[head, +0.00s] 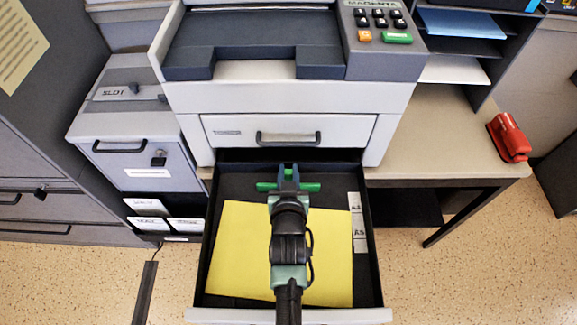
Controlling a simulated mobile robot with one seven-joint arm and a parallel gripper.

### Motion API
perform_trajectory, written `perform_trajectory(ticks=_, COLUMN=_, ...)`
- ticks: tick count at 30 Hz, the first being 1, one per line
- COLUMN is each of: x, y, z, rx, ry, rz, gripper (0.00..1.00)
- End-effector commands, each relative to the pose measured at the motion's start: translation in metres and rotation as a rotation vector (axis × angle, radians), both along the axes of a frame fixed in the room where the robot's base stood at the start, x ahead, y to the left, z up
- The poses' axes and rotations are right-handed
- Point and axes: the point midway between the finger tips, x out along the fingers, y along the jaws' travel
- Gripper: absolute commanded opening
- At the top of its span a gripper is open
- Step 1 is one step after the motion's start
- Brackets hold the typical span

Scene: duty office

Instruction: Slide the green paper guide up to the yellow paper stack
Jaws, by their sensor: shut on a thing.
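The yellow paper stack (235,255) lies in the pulled-out drawer tray (374,275) of the copier, slightly turned. The green paper guide (310,187) lies crosswise in the tray behind the stack's far edge, with a small dark gap of tray floor between them. My gripper (289,178) is over the middle of the guide and shut on it. My arm comes in from the bottom and covers the middle of the stack and part of its far edge.
The copier body (290,97) with a closed upper drawer stands just behind the tray. A grey cabinet (135,150) stands to the left. A desk (440,140) with a red stapler (509,138) is to the right. A size label strip (358,222) lies along the tray's right side.

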Motion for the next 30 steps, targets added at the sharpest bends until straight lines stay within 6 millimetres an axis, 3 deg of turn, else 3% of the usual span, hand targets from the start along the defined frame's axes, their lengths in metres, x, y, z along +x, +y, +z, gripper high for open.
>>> perform_trajectory(ticks=6, x=-0.028, y=0.0, z=-0.001, rx=-0.001, ry=0.008, rz=0.0, gripper=0.0)
perform_trajectory(ticks=16, x=-0.03, y=0.0, z=-0.002, rx=-0.001, ry=0.006, rz=0.0, gripper=0.0)
perform_trajectory(ticks=17, x=-0.03, y=0.0, z=-0.002, rx=0.0, ry=0.006, rz=0.0, gripper=0.3)
perform_trajectory(ticks=21, x=-0.03, y=0.0, z=-0.002, rx=0.0, ry=0.006, rz=0.0, gripper=0.55)
perform_trajectory(ticks=30, x=-0.031, y=0.0, z=-0.001, rx=0.0, ry=0.005, rz=0.0, gripper=0.55)
